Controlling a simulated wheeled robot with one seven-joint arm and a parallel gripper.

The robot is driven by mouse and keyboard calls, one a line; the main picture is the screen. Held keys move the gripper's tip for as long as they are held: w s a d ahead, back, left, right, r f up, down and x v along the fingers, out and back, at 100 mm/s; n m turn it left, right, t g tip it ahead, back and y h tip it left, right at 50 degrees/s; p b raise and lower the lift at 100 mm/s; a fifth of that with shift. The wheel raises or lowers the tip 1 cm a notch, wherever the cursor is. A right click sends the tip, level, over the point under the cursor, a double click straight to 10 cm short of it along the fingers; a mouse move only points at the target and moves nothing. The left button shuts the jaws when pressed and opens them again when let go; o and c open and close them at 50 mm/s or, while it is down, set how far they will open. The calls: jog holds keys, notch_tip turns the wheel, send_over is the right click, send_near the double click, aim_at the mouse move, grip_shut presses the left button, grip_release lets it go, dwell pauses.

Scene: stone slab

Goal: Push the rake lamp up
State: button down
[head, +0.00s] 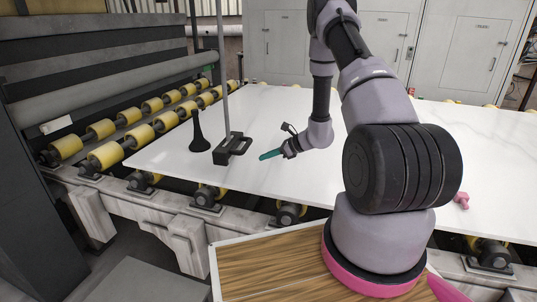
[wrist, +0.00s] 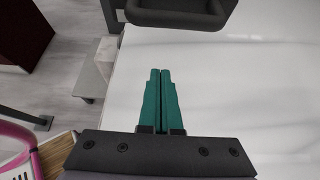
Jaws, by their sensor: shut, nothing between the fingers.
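A black block with a loop handle (head: 233,149) sits low on a thin grey upright pole at the left of the white slab; it appears to be the rake lamp. In the wrist view, its dark handle (wrist: 178,14) shows at the top edge, ahead of the fingertips. My gripper (head: 263,156) has green fingers and is just right of the handle, low over the slab. In the wrist view, my gripper (wrist: 160,72) has its fingers together with nothing between them. A gap shows between fingertips and handle. Most of the lamp's upper part is out of the wrist view.
The white slab (head: 290,110) lies on yellow rollers (head: 107,154). A black flared stand (head: 198,132) is left of the pole. A small pink object (head: 461,200) lies on the right. Grey cabinets (head: 460,60) stand behind. The slab's middle is clear.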

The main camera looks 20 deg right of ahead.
jog(key=x, duration=0.6)
jog(key=shift+s, duration=0.1)
jog(key=shift+w+a+r, duration=0.1)
jog(key=shift+r, duration=0.5)
jog(key=shift+w+a+r, duration=0.1)
jog(key=shift+r, duration=0.55)
jog(key=shift+a+r, duration=0.2)
jog(key=shift+r, duration=0.5)
jog(key=shift+w+r, duration=0.1)
jog(key=shift+r, duration=0.05)
notch_tip(320, 180, up, 50)
jog(key=shift+r, duration=0.2)
jog(key=shift+f, duration=0.1)
